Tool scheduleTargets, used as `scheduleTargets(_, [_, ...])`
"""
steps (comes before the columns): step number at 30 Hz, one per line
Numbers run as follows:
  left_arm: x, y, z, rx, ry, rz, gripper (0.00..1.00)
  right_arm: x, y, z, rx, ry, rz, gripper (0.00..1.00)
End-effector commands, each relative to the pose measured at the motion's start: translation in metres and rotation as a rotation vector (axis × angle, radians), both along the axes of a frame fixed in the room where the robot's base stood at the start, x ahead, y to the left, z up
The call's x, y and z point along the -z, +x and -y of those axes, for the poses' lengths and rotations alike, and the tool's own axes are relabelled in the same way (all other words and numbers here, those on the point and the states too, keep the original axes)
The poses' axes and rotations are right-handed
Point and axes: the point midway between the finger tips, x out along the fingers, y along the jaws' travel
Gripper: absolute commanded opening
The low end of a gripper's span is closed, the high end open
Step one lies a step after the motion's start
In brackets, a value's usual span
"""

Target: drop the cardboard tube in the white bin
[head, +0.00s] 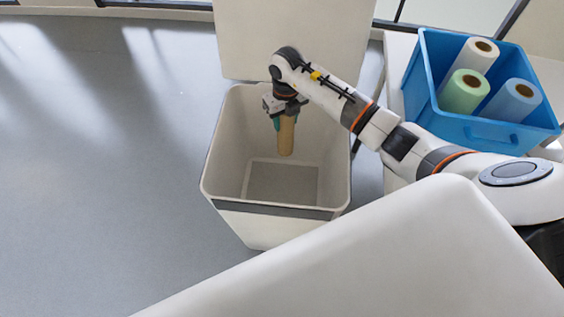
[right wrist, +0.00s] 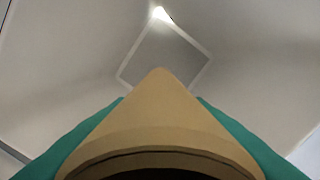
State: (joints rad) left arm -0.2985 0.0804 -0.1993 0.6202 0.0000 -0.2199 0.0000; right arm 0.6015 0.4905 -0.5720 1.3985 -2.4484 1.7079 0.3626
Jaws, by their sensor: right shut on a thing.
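The cardboard tube (head: 286,136) is tan and hangs roughly upright from my right gripper (head: 284,116), over the open mouth of the white bin (head: 222,180). The gripper is shut on the tube near its upper end. In the right wrist view the tube (right wrist: 160,115) fills the lower middle between the green fingers, and the bin's floor (right wrist: 165,55) shows beyond it. The bin is open, with its lid (head: 295,40) raised at the back. No part of the bin's inside that I can see holds anything. My left gripper is not in view.
A blue crate (head: 485,130) stands on a white surface at the right and holds several rolls: white (head: 470,57), green (head: 464,92) and blue (head: 512,100). The grey floor (head: 100,170) left of the bin is clear.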

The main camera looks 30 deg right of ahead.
Motion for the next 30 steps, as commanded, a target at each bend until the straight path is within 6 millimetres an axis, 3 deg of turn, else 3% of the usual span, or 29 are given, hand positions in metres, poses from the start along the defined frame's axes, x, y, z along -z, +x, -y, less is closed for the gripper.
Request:
scheduleTargets(7, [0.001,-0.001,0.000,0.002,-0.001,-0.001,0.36,0.001,0.000,0.000,0.000,0.000,0.000,0.11])
scheduleTargets(8, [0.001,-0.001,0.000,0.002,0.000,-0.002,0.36,0.001,0.000,0.000,0.000,0.000,0.000,0.45])
scheduleTargets(12, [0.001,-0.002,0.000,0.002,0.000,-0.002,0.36,0.001,0.000,0.000,0.000,0.000,0.000,0.68])
scheduleTargets(23, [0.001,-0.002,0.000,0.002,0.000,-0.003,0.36,-0.003,0.000,0.000,-0.001,0.000,0.002,0.69])
scheduleTargets(30, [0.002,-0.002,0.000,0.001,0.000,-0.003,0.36,-0.044,0.001,0.001,-0.001,-0.002,0.006,0.69])
